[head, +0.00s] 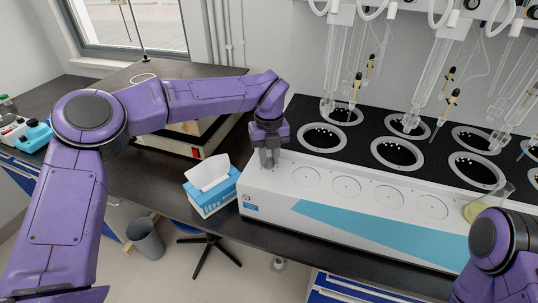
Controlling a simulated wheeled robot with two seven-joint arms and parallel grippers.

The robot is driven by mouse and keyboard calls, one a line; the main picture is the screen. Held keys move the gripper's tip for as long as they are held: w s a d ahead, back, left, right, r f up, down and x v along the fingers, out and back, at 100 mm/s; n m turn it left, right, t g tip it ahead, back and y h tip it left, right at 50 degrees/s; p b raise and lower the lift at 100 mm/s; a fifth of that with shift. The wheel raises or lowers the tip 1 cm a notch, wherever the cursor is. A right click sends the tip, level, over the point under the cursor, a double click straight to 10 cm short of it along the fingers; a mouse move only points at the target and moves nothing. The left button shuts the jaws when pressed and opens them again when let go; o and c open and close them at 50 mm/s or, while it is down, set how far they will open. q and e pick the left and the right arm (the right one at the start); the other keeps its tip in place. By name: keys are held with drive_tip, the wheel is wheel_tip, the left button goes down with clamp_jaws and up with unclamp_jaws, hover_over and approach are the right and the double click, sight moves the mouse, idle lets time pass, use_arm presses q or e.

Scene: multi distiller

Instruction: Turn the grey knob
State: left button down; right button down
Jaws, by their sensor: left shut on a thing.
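The multi distiller (350,220) is a long white unit with a blue stripe and a black top with several ringed wells. My left gripper (269,158) points down at the left end of its white front ledge, in line with a row of flat round discs. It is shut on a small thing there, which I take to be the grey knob. The knob itself is hidden by the fingers, so its angle cannot be told. My right arm shows at the lower right, but its gripper is out of the picture.
A blue tissue box (210,196) stands just left of the distiller. A flask with yellowish liquid (487,203) stands near my right arm. Glass tubes (430,80) hang above the wells. A dark-topped box (165,90) is behind my left arm. A grey bin (146,238) stands on the floor.

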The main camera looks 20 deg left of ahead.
sight(269, 159)
use_arm(q)
drive_tip(key=c, duration=0.9)
unclamp_jaws()
drive_tip(key=shift+c, duration=0.2)
wheel_tip(269, 159, up, 11)
drive_tip(key=b, duration=0.1)
drive_tip(key=shift+f, duration=0.2)
